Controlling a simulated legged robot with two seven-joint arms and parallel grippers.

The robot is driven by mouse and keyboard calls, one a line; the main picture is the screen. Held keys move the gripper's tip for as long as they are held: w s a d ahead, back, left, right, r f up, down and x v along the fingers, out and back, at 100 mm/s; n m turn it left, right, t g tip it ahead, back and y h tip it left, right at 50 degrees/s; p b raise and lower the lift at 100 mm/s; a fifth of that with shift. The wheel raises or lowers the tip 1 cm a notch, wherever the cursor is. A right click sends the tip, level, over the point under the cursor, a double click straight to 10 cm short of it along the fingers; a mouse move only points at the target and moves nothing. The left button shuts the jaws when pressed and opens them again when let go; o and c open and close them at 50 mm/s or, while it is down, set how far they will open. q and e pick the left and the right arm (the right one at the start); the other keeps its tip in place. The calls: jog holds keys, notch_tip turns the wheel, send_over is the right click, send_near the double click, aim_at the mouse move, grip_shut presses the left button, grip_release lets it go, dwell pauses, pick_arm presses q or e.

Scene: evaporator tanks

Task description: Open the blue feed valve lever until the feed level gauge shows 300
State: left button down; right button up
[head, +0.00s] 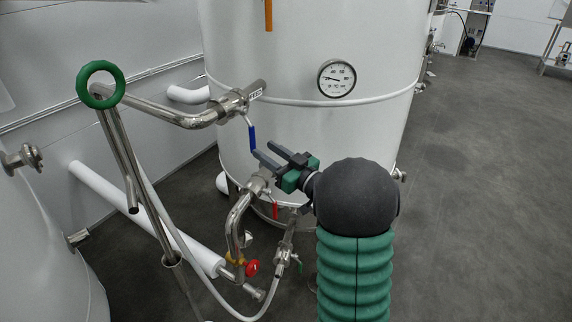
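The blue lever (252,137) hangs down from a steel valve (231,103) on the pipe that enters the white tank; a small label marked FEED sits beside the valve. My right gripper (262,147) is at the lower end of the lever, to its right, with its two dark fingers apart. One fingertip overlaps or nearly meets the lever's lower tip; I cannot tell whether they touch. Nothing shows between the fingers. A round dial (337,78) is on the tank front; its needle points left and its numbers are too small to read surely. My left gripper is out of view.
A green ring (101,84) stands on steel pipes at the left. Below the gripper are a red lever (275,210), a red knob (252,267) and a pale hose (178,235). An orange handle (268,15) hangs above. The grey floor at right is mostly clear.

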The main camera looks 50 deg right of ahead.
jog(key=s+a, duration=0.1)
jog(key=s, duration=0.6)
jog(key=shift+s+f, duration=0.25)
jog(key=shift+f, duration=0.2)
